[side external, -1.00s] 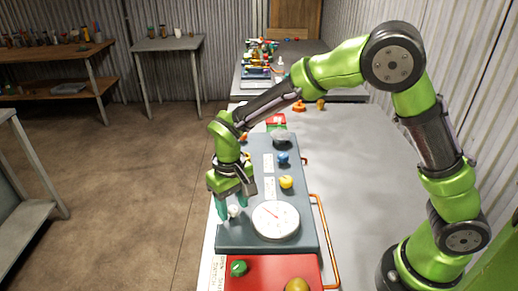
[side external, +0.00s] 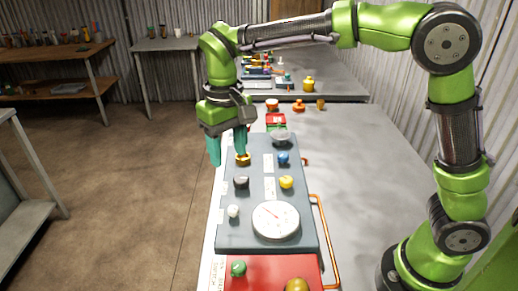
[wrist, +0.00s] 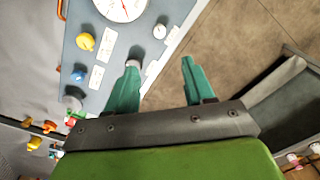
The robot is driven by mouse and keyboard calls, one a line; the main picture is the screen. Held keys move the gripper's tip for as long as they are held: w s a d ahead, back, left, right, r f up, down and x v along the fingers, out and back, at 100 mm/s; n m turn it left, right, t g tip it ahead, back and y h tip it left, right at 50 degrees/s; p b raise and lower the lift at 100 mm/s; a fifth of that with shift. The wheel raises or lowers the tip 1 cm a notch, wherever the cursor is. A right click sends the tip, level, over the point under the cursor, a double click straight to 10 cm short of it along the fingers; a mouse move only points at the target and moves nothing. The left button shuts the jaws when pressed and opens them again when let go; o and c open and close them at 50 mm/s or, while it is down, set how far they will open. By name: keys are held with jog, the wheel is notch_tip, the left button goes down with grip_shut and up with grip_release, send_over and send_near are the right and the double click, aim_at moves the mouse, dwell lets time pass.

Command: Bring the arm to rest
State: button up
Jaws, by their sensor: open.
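My gripper (side external: 228,156) is open and empty, with two teal fingers pointing down. It hangs above the far left edge of the grey panel (side external: 256,243). In the side view one finger overlaps an orange-brown knob (side external: 243,160); I cannot tell the gap. In the wrist view (wrist: 160,74) the fingers are spread, one over the panel edge and the other over the brown floor. The panel bears a white round dial (side external: 276,221), a white knob (side external: 233,211), a black knob (side external: 241,182), a yellow knob (side external: 286,182) and a blue knob (side external: 283,158).
A red panel (side external: 255,284) with a green knob (side external: 238,268) lies nearer the camera. An orange rail (side external: 322,232) runs along the grey panel's right side. The grey bench (side external: 365,190) to its right is largely clear. Small coloured items (side external: 309,84) stand farther back.

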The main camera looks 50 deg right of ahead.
jog(key=shift+r, duration=0.55)
jog(key=s+d+r+m+t+y, duration=0.1)
jog(key=s+d+m+t+y, duration=0.1)
jog(key=s+d+t, duration=0.5)
jog(key=s+d+m, duration=0.1)
jog(key=s+d, duration=0.4)
jog(key=s, duration=0.4)
jog(key=shift+s+d, duration=0.2)
jog(key=shift+d, duration=0.15)
jog(key=shift+o, duration=0.4)
dwell(0.4)
